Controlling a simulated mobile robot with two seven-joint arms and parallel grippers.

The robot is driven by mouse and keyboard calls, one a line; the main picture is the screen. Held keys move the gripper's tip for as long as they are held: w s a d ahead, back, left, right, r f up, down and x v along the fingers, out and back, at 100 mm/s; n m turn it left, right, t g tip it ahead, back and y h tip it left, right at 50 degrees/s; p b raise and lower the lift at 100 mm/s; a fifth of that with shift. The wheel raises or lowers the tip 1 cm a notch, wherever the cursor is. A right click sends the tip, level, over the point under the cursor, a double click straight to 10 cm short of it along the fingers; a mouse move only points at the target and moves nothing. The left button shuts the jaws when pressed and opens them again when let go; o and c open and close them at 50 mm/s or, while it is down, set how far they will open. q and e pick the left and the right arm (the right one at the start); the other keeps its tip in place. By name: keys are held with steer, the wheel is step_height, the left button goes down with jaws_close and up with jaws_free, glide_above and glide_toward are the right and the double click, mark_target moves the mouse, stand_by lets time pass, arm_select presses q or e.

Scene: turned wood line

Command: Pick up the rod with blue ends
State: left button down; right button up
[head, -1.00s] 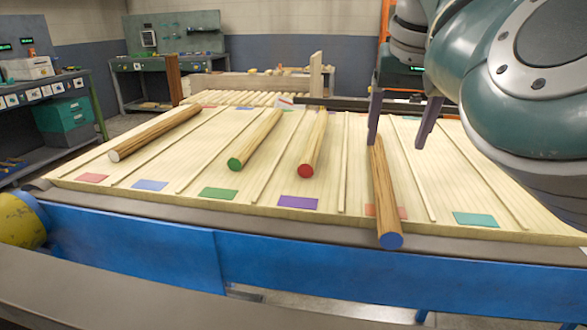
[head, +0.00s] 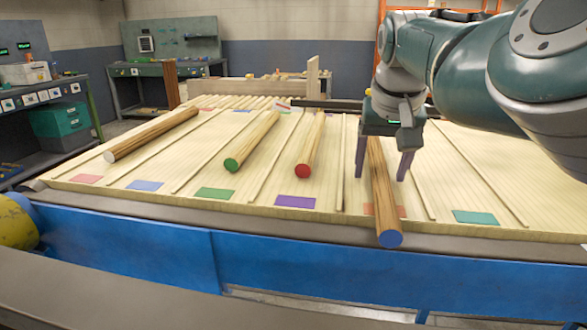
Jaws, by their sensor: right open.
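The rod with blue ends (head: 383,195) lies lengthwise on the right part of the wooden board, and its blue near end hangs a little over the board's front edge. My right gripper (head: 381,178) is over this rod, pointing down. Its two dark fingers are apart, one to the left of the rod and one to the right, with the rod showing between them. The rod's far end is hidden behind the gripper. My left gripper is not in view.
A red-ended rod (head: 311,146), a green-ended rod (head: 251,142) and a pale-ended rod (head: 151,134) lie to the left. Thin raised strips divide the wooden board (head: 330,190). Coloured patches mark its front edge, above a blue frame (head: 300,265).

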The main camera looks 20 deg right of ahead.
jaws_close()
stand_by(0.4)
